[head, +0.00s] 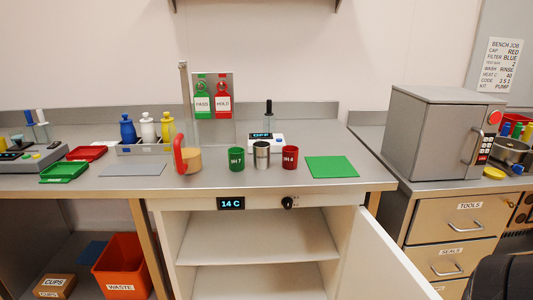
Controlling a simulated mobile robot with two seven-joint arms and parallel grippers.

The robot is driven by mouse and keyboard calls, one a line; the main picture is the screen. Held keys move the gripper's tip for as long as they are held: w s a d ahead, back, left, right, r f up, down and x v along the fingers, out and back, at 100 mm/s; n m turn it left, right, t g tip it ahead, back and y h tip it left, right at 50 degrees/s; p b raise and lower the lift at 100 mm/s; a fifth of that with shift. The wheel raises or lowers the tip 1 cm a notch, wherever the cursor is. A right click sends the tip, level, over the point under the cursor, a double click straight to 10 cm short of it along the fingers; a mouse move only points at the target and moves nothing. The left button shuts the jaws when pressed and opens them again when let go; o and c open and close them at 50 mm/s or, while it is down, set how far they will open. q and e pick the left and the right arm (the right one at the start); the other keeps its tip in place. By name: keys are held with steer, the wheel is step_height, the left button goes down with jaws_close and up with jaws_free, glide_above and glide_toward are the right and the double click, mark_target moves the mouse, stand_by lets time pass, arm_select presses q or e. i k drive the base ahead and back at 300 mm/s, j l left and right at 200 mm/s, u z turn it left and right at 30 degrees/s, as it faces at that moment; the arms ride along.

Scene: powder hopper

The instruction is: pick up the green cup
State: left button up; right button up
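The green cup (236,160) stands upright on the steel bench, left of a metal cup (261,155). Its label seems to end in 7. The red cup (290,157), whose label seems to end in 4, stands right of the metal cup. Neither of my grippers shows in the head view. Nothing is holding the green cup.
A white device (266,142) is behind the cups, and a green mat (332,167) lies right. The bench front (270,188) is clear; a cabinet door (385,255) hangs open below.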

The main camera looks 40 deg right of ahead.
mark_target(235, 155)
steer(key=i+l+z, duration=0.1)
steer(key=i+z, duration=0.8)
steer(key=z, duration=0.15)
